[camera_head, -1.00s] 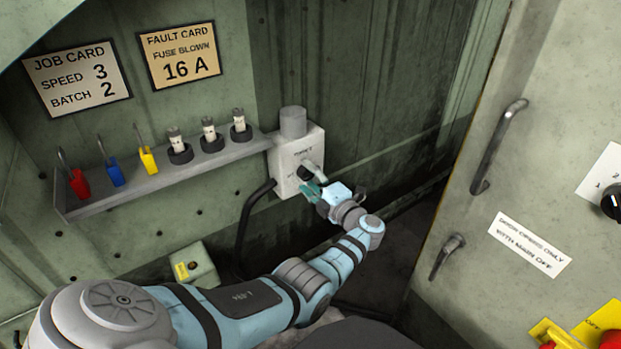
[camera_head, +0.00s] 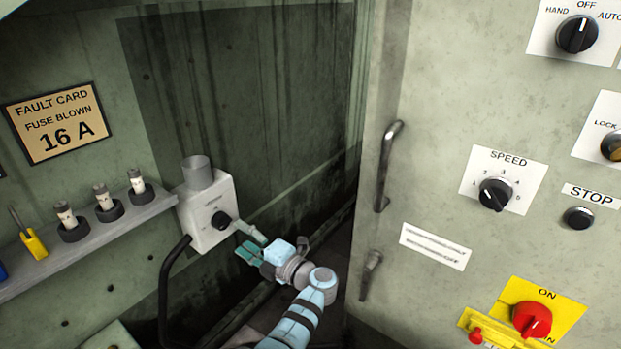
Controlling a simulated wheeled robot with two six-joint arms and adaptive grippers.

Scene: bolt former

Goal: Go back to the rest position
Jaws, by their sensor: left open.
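My left gripper (camera_head: 250,243) is open and empty, with teal fingertips. It is just right of and below the black knob (camera_head: 220,219) on the white box (camera_head: 207,211), and appears apart from the knob. My left arm (camera_head: 306,311) comes up from the bottom of the view. My right gripper is not in view.
A black cable (camera_head: 164,290) hangs from the box. At right, a cabinet door has a handle (camera_head: 388,165), a speed knob (camera_head: 495,195) and a red main switch (camera_head: 532,319).

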